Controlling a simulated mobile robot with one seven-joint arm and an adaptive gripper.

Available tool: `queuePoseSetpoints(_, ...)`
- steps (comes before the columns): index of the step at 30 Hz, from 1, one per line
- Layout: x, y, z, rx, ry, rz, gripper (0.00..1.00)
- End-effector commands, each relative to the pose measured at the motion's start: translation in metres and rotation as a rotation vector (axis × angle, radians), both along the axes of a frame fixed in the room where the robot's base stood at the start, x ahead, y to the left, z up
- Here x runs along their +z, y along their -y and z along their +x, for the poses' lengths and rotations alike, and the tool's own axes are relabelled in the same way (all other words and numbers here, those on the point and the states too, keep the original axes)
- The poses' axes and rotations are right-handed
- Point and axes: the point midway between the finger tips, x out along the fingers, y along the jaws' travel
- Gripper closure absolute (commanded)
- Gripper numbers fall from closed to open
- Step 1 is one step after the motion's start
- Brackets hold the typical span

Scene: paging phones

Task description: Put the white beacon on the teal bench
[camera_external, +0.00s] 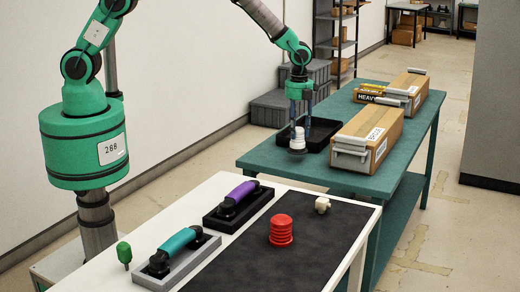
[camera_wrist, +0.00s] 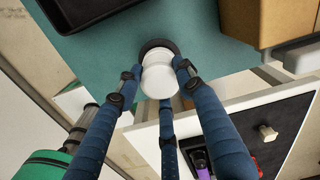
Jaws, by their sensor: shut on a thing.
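The white beacon (camera_external: 298,138) has a ribbed white body and a dark base. It is upright at the near left corner of the teal bench (camera_external: 262,158). Its base looks to be at the bench top, but I cannot tell whether it touches. My gripper (camera_external: 299,122) is above it with its blue fingers shut around the beacon. In the wrist view the beacon (camera_wrist: 158,76) sits between the fingertips of my gripper (camera_wrist: 155,85), with its dark base over the teal bench (camera_wrist: 205,50).
A black tray (camera_external: 318,144) lies just behind the beacon. Cardboard boxes (camera_external: 378,122) stand to the right on the bench. The white table (camera_external: 110,262) in front holds a red beacon (camera_external: 281,230), a purple handset (camera_external: 240,192), a teal handset (camera_external: 178,243) and a green knobbed piece (camera_external: 124,252).

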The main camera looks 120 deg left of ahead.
Motion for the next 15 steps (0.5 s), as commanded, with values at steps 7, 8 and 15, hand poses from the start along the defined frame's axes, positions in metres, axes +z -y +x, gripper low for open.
queuePoseSetpoints(7,0.0001,-0.0073,0.013,0.0,0.002,0.001,1.0)
queuePoseSetpoints(8,0.0001,-0.0074,0.0132,0.0,0.002,0.001,1.0)
queuePoseSetpoints(15,0.0001,-0.0073,0.013,0.0,0.002,0.001,1.0)
